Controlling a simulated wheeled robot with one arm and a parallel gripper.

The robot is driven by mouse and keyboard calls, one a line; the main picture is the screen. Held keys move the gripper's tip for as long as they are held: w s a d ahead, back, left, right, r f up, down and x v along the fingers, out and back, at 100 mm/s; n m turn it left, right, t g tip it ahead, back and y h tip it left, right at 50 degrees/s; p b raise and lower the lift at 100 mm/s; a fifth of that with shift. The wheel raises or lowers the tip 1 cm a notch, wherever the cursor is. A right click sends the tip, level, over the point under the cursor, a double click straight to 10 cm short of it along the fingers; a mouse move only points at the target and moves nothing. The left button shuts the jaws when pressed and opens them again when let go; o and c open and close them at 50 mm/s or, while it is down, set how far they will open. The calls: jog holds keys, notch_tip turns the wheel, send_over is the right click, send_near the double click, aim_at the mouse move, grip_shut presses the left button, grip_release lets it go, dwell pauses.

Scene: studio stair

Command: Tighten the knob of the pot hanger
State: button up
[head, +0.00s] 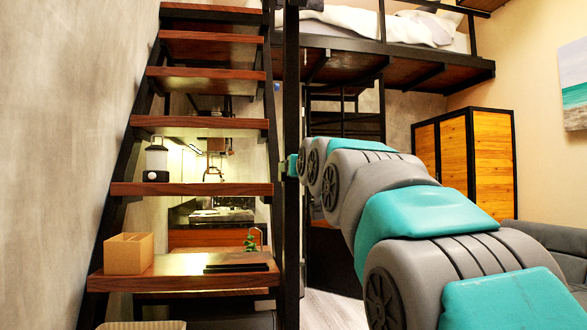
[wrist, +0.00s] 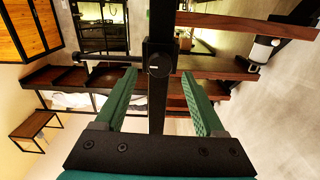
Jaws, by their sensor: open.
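A black knob (wrist: 160,66) with a pale mark on its face sits on a clamp around the black post (wrist: 157,115) in the wrist view. A thin black rod (wrist: 108,58) runs left from the clamp and looks like part of the pot hanger. My gripper (wrist: 159,74) is open, with one green finger on each side of the knob and post. Gaps show between the fingers and the knob. In the head view, my arm reaches the dark post (head: 291,100) beside the stair, and the knob is not visible there.
Wooden stair treads (head: 190,189) rise left of the post. A lantern (head: 156,163), a tan box (head: 129,253) and a dark flat item (head: 238,261) rest on them. A green plant (head: 250,241) shows near the lower tread. A wooden cabinet (head: 492,165) stands at the right.

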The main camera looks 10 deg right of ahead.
jog(key=shift+w, duration=1.05)
jog(key=shift+c, duration=0.2)
grip_shut()
